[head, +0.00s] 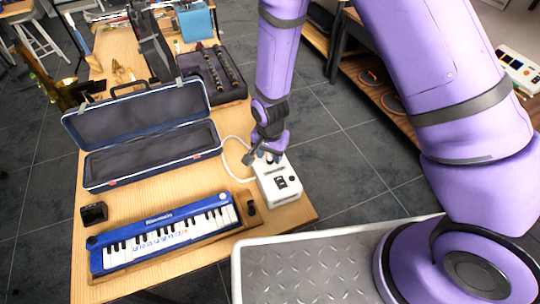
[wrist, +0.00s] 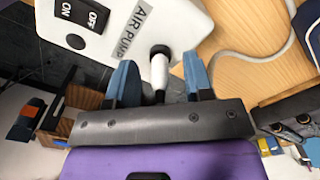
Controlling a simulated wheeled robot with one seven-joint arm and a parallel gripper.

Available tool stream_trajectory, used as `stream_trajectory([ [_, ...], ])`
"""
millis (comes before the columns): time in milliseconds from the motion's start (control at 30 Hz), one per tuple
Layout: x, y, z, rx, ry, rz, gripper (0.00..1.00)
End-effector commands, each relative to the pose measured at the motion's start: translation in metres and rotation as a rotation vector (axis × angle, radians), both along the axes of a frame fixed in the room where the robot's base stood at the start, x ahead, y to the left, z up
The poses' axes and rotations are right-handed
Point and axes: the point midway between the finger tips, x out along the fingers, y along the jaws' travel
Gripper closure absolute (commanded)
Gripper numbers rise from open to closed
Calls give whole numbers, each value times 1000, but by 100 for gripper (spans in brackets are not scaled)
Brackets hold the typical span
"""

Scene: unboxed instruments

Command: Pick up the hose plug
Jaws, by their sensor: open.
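The hose plug (wrist: 159,67), a white cylinder with a black collar, sticks out from the side of the white air pump (wrist: 120,28) in the wrist view. My gripper (wrist: 159,80) is open, with one blue finger on each side of the plug. Gaps show between the plug and both fingers, and the plug's near end is hidden by the gripper body. In the head view my gripper (head: 264,156) is at the back end of the air pump (head: 278,184), and the plug is hard to make out there.
A white hose (head: 230,168) loops left of the pump on the wooden table (head: 190,265). A blue keyboard (head: 160,235) lies in front, and an open dark case (head: 140,135) is to the left. A small black box (head: 94,213) sits near the table's left edge.

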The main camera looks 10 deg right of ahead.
Motion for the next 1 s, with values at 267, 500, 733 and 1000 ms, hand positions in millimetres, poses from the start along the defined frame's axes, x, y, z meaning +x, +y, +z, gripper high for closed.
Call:
stream_trajectory([
  [267,0,0,0,0,0,0,100],
  [500,0,0,0,0,0,0,100],
  [733,1,0,6,1,-3,0,100],
  [1000,1,0,33,2,-3,-1,100],
])
